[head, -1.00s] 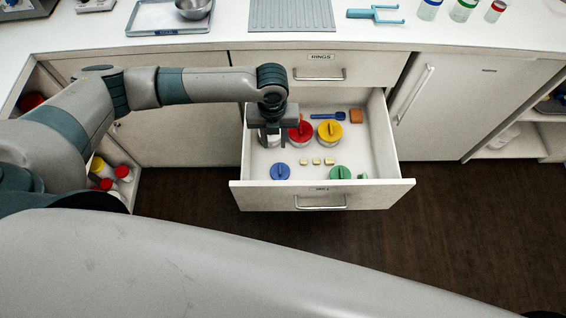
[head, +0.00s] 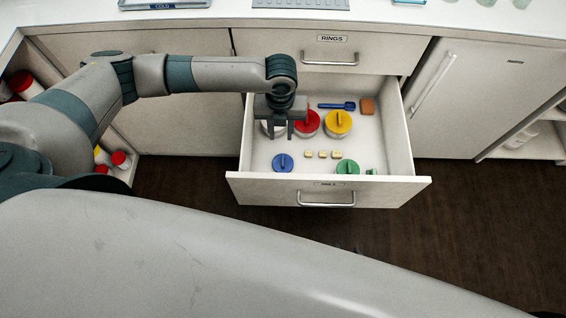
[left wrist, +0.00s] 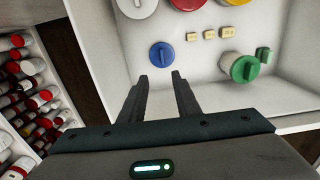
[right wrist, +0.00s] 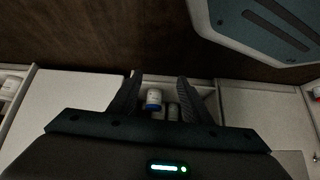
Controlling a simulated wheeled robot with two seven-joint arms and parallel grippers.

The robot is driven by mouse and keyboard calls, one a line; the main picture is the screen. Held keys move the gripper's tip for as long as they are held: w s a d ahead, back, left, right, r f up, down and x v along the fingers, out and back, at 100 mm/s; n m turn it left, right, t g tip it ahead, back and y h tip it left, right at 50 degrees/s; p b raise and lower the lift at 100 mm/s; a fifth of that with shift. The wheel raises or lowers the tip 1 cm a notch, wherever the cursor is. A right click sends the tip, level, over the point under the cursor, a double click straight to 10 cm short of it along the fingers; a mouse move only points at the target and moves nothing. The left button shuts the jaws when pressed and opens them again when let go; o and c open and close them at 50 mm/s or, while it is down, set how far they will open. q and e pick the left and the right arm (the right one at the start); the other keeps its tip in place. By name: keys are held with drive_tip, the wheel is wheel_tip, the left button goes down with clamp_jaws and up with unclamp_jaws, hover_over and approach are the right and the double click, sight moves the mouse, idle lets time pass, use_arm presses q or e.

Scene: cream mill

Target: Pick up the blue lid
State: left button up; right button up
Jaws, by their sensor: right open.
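The blue lid (head: 283,162) lies flat in the front left part of the open drawer (head: 384,188). In the left wrist view the blue lid (left wrist: 161,55) shows just beyond and between the fingertips. My left gripper (head: 281,134) is above the drawer, behind the blue lid in the head view, pointing down. Its fingers are apart and empty in the left wrist view (left wrist: 161,78). My right gripper (right wrist: 160,80) is open and empty in its wrist view, away from the drawer's lids; it is not seen in the head view.
Red (head: 306,122), yellow (head: 338,122) and green (head: 348,168) lidded jars share the drawer. Small yellowish blocks (head: 322,154), a blue scoop (head: 338,106) and an orange block (head: 367,106) lie there too. The drawer walls surround the lid. A white-lidded jar is partly hidden by my left gripper.

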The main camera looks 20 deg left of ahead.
use_arm(q)
drive_tip(key=p, duration=0.1)
hover_over(282, 163)
drive_tip(key=f, duration=0.8)
drive_tip(key=w+f, duration=0.1)
drive_tip(key=f, duration=0.3)
drive_tip(key=shift+a, duration=0.3)
drive_tip(key=shift+f, duration=0.1)
use_arm(e)
drive_tip(key=s, duration=0.1)
drive_tip(key=s+d+f, duration=0.1)
drive_tip(key=shift+s+d+f+g, duration=0.15)
drive_tip(key=shift+s+g, duration=0.15)
use_arm(q)
drive_tip(key=shift+f, duration=0.15)
use_arm(e)
drive_tip(key=shift+w, duration=0.1)
